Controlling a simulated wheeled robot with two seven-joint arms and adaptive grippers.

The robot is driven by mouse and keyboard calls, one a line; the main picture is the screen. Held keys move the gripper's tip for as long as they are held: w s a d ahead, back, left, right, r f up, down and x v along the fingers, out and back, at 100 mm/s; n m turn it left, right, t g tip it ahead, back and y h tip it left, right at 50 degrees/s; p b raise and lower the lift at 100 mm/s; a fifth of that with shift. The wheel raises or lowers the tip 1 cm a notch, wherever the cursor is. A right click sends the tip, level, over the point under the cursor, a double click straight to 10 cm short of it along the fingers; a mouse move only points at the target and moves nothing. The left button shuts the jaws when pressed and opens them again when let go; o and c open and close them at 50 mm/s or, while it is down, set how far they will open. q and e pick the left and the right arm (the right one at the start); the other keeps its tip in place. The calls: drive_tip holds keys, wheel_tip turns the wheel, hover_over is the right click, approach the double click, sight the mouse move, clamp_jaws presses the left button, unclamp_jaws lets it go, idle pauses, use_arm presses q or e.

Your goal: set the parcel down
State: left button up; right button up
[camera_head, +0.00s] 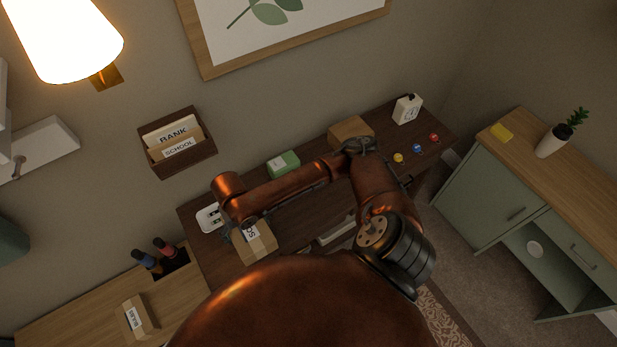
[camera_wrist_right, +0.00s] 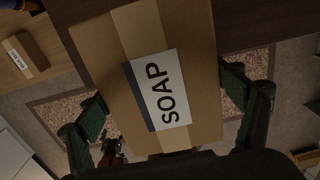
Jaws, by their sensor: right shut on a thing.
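The parcel (camera_head: 259,247) is a brown cardboard box with pale tape and a white label. In the right wrist view the parcel (camera_wrist_right: 190,45) fills the middle, its label reading SOAP. My right gripper (camera_wrist_right: 165,98) is shut on it, one dark finger on each side. In the head view the parcel hangs from my right arm at the left part of the dark wooden desk (camera_head: 300,206). I cannot tell whether it touches the desktop. My forearm hides part of the desk.
Another labelled box (camera_head: 140,317) lies on the light wooden surface (camera_head: 85,312) at lower left. A sage cabinet (camera_head: 487,192) stands right.

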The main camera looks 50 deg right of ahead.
drive_tip(key=d+f, duration=0.3)
drive_tip(key=d, duration=0.1)
drive_tip(key=w+d+f, duration=0.1)
drive_tip(key=d+f, duration=0.2)
drive_tip(key=d, duration=0.1)
drive_tip(key=d+f+p, duration=0.1)
drive_tip(key=d+f, duration=0.2)
drive_tip(key=d, duration=0.2)
drive_tip(key=shift+w, duration=0.25)
drive_tip(key=f, duration=0.3)
drive_tip(key=shift+d+p, duration=0.25)
drive_tip(key=shift+p, duration=0.05)
use_arm(q)
drive_tip(key=shift+s+r, duration=0.65)
drive_tip(key=shift+r, duration=0.15)
use_arm(e)
drive_tip(key=shift+f, duration=0.35)
drive_tip(key=shift+f, duration=0.1)
drive_tip(key=o, duration=1.4)
